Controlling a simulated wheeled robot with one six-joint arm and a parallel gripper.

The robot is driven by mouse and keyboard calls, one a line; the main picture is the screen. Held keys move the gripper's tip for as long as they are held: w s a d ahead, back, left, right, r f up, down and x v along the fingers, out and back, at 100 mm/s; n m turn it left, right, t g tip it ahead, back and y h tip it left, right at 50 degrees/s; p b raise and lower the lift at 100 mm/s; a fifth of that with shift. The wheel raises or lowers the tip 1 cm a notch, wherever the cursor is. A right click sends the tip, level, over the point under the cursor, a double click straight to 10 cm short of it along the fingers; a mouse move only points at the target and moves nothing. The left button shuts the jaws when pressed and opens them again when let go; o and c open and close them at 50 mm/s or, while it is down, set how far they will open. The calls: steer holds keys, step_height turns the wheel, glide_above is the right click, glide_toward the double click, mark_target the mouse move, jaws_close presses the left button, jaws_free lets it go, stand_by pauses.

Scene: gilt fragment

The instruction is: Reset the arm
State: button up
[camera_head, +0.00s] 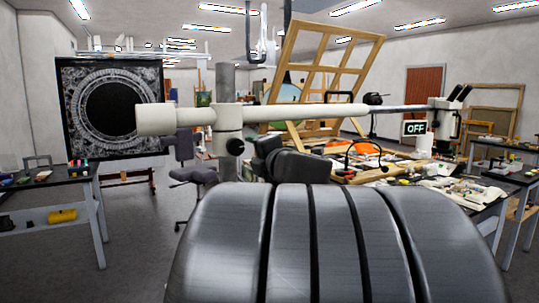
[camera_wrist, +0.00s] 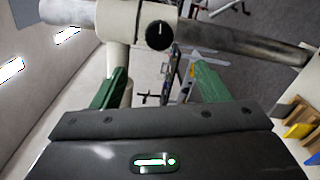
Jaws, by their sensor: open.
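My gripper (camera_wrist: 158,72) shows in the wrist view, with its two green fingers spread apart and no object held between them. The white and metal boom stand (camera_wrist: 115,20) with its black knob lies beyond the fingertips and crosses the top of that view. Whether a finger touches it I cannot tell. In the head view my arm's broad dark grey links fill the lower middle. The gripper itself cannot be made out there. The white boom (camera_head: 180,120) runs across the head view behind my arm.
A microscope (camera_head: 447,118) and an "OFF" sign (camera_head: 415,128) are at the boom's right end. A cluttered worktable (camera_head: 480,196) stands behind my arm at right. A side table (camera_head: 50,183) is at left, with a dark ornate panel (camera_head: 72,100) behind. Open floor shows between them.

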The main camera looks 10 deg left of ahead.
mark_target(237, 148)
steer(key=shift+w, duration=0.1)
steer(key=x, duration=1.3)
steer(key=shift+w+a, duration=0.15)
steer(key=shift+w, duration=0.2)
steer(key=shift+s, duration=0.1)
